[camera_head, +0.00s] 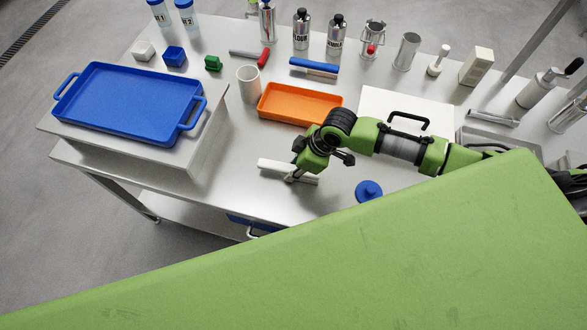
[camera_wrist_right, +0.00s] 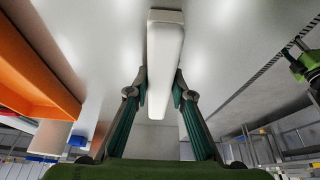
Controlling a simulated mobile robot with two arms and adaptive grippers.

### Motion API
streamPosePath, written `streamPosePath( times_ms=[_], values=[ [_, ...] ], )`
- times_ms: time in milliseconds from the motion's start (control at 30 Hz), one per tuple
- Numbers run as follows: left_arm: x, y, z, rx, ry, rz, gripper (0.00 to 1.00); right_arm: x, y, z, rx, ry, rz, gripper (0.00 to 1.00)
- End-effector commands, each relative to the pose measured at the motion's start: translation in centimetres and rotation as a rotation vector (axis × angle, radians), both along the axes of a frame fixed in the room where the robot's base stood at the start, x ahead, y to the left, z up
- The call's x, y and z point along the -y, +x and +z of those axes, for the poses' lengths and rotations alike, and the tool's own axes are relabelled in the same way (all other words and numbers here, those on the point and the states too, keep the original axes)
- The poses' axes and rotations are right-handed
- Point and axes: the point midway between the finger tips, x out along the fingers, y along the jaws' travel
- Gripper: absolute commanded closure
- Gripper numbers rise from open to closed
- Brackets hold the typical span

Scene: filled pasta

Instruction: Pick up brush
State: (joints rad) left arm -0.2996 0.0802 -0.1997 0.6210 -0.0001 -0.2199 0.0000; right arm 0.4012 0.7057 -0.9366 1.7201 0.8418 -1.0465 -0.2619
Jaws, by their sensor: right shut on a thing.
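A long white bar-shaped object (camera_head: 272,165), which may be a white brush, is near the table's front edge. My right gripper (camera_head: 290,179) is shut on it near its middle. In the right wrist view the white object (camera_wrist_right: 165,50) runs lengthwise between the two fingertips of the gripper (camera_wrist_right: 160,95); its far end is beige. I cannot tell whether it touches the table. A second brush, with a blue handle (camera_head: 314,64) and pale bristles, lies behind the orange tray. My left gripper does not show in the head view.
An orange tray (camera_head: 262,108) lies behind the right gripper, with a white cup (camera_head: 248,85) beside it. A blue tray (camera_head: 60,100) rests on a raised platform at left. A blue round lid (camera_head: 368,190) is to the right. Bottles and utensils line the back.

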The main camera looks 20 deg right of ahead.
Motion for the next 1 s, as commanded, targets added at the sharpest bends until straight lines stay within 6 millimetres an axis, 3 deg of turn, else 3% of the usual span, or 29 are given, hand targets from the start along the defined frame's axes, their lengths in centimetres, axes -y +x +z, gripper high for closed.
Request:
streamPosePath(
  times_ms=[167, 267, 600, 800, 1000],
  values=[
    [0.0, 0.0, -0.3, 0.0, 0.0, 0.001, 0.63, 0.1, 0.2, 1.7, 0.004, 0.001, 0.0, 1.0],
    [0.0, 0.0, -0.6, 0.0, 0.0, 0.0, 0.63, 0.0, 0.1, 3.8, 0.007, 0.002, 0.001, 1.0],
    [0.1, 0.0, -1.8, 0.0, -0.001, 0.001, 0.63, 1.2, -5.8, 9.5, 0.001, -0.003, 0.002, 1.0],
    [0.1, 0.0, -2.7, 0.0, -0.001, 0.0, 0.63, 2.0, -9.8, 11.2, 0.0, -0.004, 0.002, 1.0],
    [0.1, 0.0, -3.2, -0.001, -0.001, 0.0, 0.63, 2.5, -12.4, 12.6, 0.001, -0.003, 0.0, 1.0]
  ],
)
